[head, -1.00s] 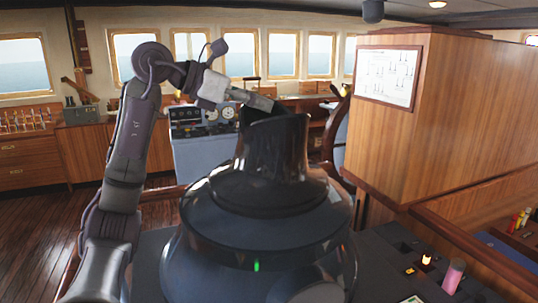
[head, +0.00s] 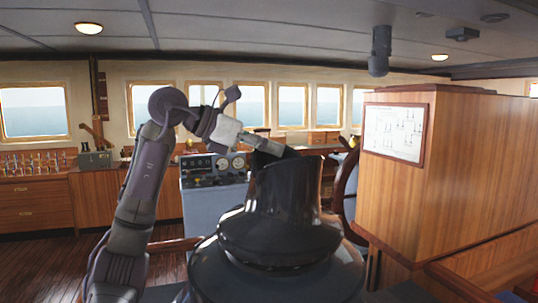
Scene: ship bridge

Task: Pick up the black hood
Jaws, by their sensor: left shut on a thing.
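The black hood (head: 285,205) is a glossy, funnel-shaped piece with a wide flared skirt, upright in the lower middle of the head view. It is directly above a rounded dark housing (head: 215,268). I cannot tell whether its skirt touches the housing or is slightly apart. My left gripper (head: 273,149) reaches in from the upper left and is shut on the hood's top rim. Its fingertips are partly hidden by the rim. My right gripper is not in view.
A wooden cabinet (head: 465,175) with a framed chart (head: 395,132) stands close on the right. A steering wheel (head: 345,185) is behind the hood. A blue-grey instrument console (head: 213,205) stands beyond. Wooden floor (head: 45,262) is open at the left.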

